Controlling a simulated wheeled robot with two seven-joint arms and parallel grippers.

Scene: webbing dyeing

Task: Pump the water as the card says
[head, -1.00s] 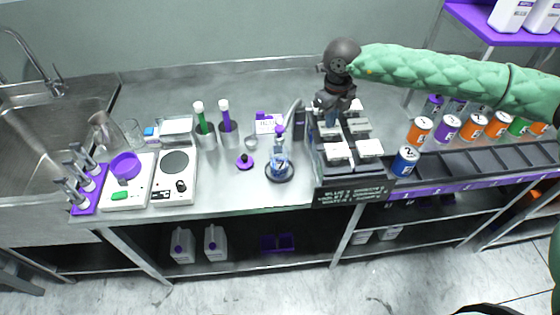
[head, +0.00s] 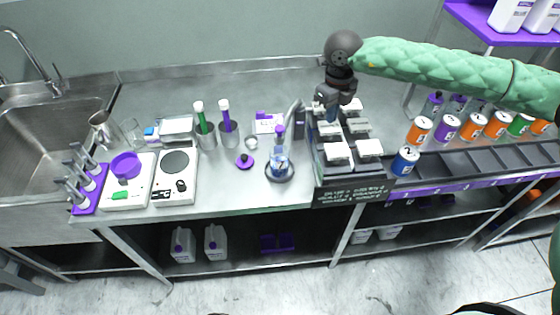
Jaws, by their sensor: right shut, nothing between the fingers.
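The card (head: 268,123), white with purple marks, stands at the back middle of the bench; its print is too small to read. A pump bottle (head: 280,154) with a purple top and bluish contents stands on a dark round base in front of the card. My right gripper (head: 331,114) is shut and empty, pointing down above the back left of the dark rack with pale-lidded blocks (head: 338,152). It is to the right of the bottle and apart from it. My left gripper is not in view.
A grey spout (head: 297,113) rises between bottle and rack. Numbered cans (head: 405,161) stand right.

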